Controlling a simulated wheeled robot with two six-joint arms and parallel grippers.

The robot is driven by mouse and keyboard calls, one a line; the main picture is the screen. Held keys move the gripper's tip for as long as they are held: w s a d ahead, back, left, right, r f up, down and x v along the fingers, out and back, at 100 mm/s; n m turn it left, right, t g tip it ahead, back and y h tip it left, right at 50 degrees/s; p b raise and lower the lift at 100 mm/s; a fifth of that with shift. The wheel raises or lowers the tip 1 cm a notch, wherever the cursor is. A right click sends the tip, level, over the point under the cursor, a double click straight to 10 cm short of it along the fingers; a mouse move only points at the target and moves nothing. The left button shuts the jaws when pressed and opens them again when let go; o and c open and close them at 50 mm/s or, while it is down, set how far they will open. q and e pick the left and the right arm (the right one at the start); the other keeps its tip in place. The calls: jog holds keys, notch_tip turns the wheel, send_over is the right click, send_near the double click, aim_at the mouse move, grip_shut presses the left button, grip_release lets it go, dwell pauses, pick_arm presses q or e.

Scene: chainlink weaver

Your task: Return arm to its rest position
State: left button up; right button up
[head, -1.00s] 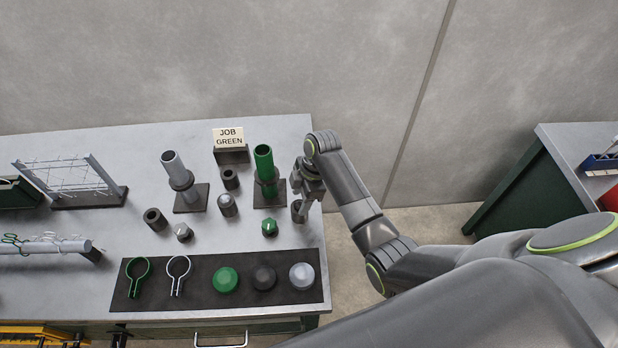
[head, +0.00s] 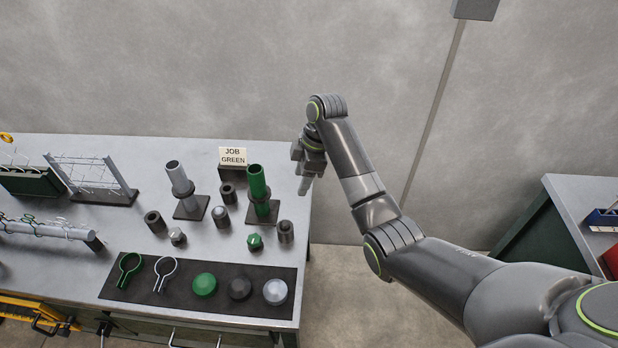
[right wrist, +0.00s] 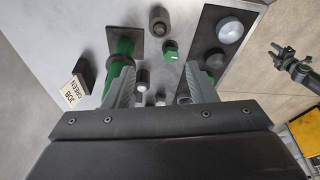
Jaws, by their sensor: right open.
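My right gripper (head: 306,178) is open and empty. It hangs in the air at the right edge of the workbench (head: 130,240), beyond and above a dark sleeve (head: 286,232). In the right wrist view its two fingers (right wrist: 158,85) stand apart, with the bench and its parts below them. The green post (head: 257,182) stands on its dark base to the left of the gripper, with a dark collar around it.
A grey post (head: 177,174), the JOB GREEN sign (head: 233,157), a green nut (head: 255,242) and small dark sleeves stand on the bench. A dark mat (head: 130,292) holds two ring clamps and three domed caps. A second bench (head: 585,190) stands at right. Floor between benches is clear.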

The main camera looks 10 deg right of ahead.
pick_arm(q)
jog(key=shift+w+a, duration=0.25)
jog(key=shift+a, duration=0.05)
pick_arm(e)
jog(key=shift+a, duration=0.15)
pick_arm(q)
jog(key=shift+s, duration=0.15)
